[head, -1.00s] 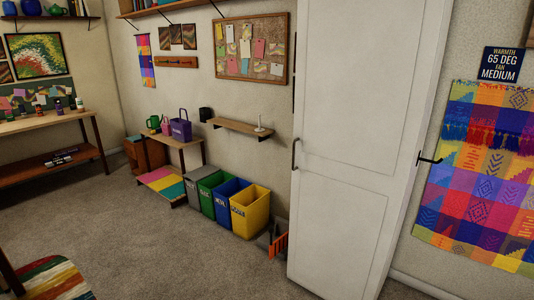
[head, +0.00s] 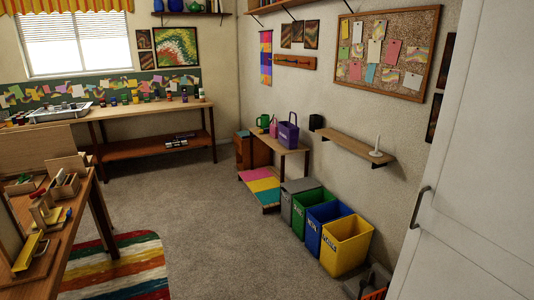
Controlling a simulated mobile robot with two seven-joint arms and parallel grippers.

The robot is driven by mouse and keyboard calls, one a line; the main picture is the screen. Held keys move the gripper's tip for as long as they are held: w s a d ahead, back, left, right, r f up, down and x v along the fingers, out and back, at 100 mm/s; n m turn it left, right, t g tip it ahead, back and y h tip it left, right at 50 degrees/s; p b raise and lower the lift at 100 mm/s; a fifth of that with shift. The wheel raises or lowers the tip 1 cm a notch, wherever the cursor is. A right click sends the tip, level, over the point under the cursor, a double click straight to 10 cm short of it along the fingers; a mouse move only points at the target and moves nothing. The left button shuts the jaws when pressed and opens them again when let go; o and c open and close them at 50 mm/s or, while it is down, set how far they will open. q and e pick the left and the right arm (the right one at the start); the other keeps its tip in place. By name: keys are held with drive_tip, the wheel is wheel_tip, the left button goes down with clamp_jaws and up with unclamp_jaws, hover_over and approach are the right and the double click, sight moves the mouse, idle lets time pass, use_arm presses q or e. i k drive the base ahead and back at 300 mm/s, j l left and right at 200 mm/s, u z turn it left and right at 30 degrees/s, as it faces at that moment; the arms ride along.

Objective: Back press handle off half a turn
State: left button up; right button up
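I cannot make out a press or its handle for certain. A wooden worktable (head: 84,212) stands at the left edge of the head view. Neither of my grippers is in view.
Carpet is clear in the middle, with a striped rug (head: 130,265) by the worktable. Several bins, including a yellow one (head: 346,246), line the right wall beside a white door (head: 470,200). A long bench (head: 150,108) stands at the back.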

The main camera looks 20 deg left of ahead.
sight(38, 195)
drive_tip(key=i+j+u, duration=0.1)
drive_tip(key=i+u, duration=1.3)
drive_tip(key=i, duration=0.25)
drive_tip(key=i+l+u, duration=0.15)
drive_tip(key=i+u, duration=0.2)
drive_tip(key=i, duration=0.2)
drive_tip(key=i+u, duration=0.35)
drive_tip(key=i+l+u, duration=0.15)
drive_tip(key=u, duration=0.2)
drive_tip(key=i+l+u, duration=0.2)
drive_tip(key=i+u, duration=0.15)
drive_tip(key=i+l+u, duration=0.5)
